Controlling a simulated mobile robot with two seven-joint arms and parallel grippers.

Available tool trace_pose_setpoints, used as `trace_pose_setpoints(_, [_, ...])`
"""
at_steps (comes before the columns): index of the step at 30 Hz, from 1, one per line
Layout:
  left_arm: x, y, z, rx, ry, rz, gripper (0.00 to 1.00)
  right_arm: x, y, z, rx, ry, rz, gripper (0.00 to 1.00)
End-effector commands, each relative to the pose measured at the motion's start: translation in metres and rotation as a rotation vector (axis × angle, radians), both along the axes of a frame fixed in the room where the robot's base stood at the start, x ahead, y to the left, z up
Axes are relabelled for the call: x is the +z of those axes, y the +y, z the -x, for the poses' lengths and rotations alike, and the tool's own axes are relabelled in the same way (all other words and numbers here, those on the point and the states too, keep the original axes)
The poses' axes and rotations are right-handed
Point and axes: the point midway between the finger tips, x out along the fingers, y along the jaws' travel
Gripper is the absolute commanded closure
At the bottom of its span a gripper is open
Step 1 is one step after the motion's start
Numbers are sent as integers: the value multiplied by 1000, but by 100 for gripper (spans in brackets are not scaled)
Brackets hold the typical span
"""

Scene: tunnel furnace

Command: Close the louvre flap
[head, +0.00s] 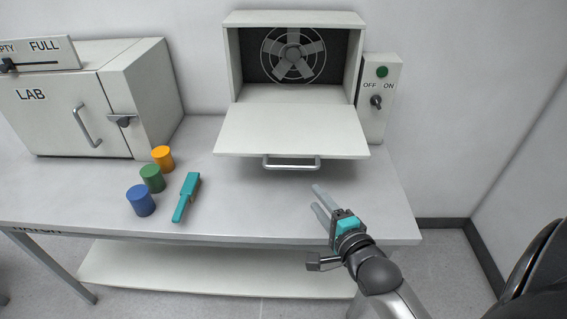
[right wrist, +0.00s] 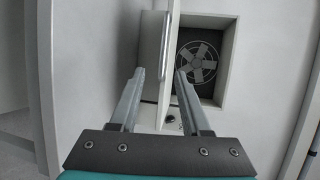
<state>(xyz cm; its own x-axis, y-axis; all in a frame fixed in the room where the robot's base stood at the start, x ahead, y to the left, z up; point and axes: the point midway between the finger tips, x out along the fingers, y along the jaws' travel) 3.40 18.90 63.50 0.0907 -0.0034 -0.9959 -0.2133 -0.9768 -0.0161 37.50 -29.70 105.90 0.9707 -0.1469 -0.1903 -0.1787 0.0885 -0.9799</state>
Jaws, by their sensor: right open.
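The louvre flap (head: 290,131) is a white panel that stands open at the front of the white furnace box (head: 235,60), folded down and out toward me. A metal bar handle (head: 291,166) is on its front edge. In the right wrist view the flap (right wrist: 151,60) and its handle (right wrist: 165,45) show beside the box opening with the fan. My right gripper (head: 318,197) is open and empty, in front of the flap and to the right of the handle. In the right wrist view its two fingers (right wrist: 160,75) are apart with nothing between them. My left gripper is not in view.
A switch box (head: 378,100) with a green button stands right of the furnace. A white LAB cabinet (head: 80,105) stands at the left. The table's front right is clear.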

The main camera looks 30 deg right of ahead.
Motion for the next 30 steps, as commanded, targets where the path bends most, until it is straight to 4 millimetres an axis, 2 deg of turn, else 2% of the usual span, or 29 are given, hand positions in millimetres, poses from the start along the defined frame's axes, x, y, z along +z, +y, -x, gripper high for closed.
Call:
trace_pose_setpoints(2, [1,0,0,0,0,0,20,7,-1,-2,-3,-14,-14,53])
trace_pose_setpoints(8, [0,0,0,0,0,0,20,4,-3,-19,-3,-18,-16,53])
trace_pose_setpoints(30, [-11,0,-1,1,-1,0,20,-17,-20,-129,-2,-15,-14,53])
